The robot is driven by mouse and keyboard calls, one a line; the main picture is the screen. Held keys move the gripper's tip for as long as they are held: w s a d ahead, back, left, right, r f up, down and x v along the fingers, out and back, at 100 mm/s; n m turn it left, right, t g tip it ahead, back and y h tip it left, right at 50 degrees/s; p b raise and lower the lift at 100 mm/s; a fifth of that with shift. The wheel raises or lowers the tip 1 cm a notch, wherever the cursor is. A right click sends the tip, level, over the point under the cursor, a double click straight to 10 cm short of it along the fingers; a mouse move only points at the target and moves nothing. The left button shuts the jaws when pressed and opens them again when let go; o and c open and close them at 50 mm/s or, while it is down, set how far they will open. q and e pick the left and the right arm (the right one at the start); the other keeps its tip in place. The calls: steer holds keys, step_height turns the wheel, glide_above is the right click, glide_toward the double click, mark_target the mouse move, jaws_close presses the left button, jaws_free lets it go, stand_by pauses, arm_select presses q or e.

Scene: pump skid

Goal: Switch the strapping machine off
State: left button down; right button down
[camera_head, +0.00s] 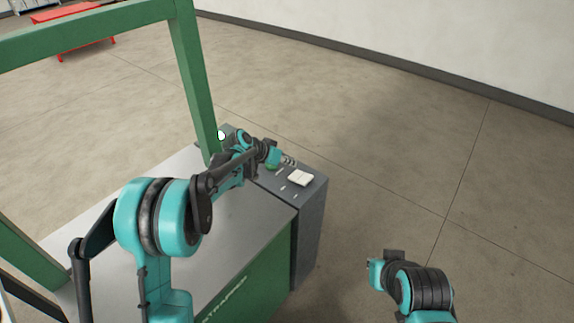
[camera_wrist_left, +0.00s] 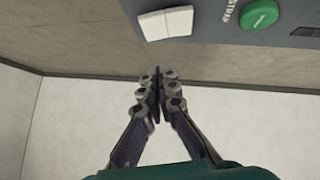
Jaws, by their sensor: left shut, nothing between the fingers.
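The strapping machine has a grey table top (camera_head: 185,205), a green frame and a dark grey control panel (camera_head: 312,195) at its right end. A white two-part rocker switch (camera_head: 300,178) sits on the panel; it also shows in the left wrist view (camera_wrist_left: 165,22). I cannot tell which half is pressed. A round green button (camera_wrist_left: 259,14) marked STRAP is beside it. My left gripper (camera_head: 290,161) is shut and empty, close to the switch on its far side. Its closed fingertips (camera_wrist_left: 156,95) appear apart from the switch. My right gripper's fingers do not show.
A green upright post (camera_head: 196,85) of the machine stands to the left of the panel. My right arm is at the lower right. The floor right of the machine is clear. A red table (camera_head: 70,30) stands far back left.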

arm_select(q)
steer(key=b, duration=0.2)
glide_above(305, 177)
steer(key=a, duration=0.2)
steer(key=f, duration=0.4)
steer(key=shift+s+a+f, duration=0.15)
steer(key=shift+s, duration=0.2)
steer(key=shift+s+d+f+b, duration=0.1)
steer(key=shift+f+b, duration=0.05)
steer(key=shift+f, duration=0.45)
steer(key=shift+s+d+f+b, duration=0.1)
steer(key=shift+f+b, duration=0.05)
steer(key=shift+f, duration=0.4)
steer(key=shift+s+d+f, duration=0.15)
steer(key=shift+f, duration=0.45)
steer(key=shift+s+d+f+m+y+b, duration=0.2)
steer(key=shift+f+m+y+b, duration=0.1)
steer(key=shift+f, duration=0.05)
steer(key=shift+w+a, duration=0.15)
steer(key=shift+a, duration=0.05)
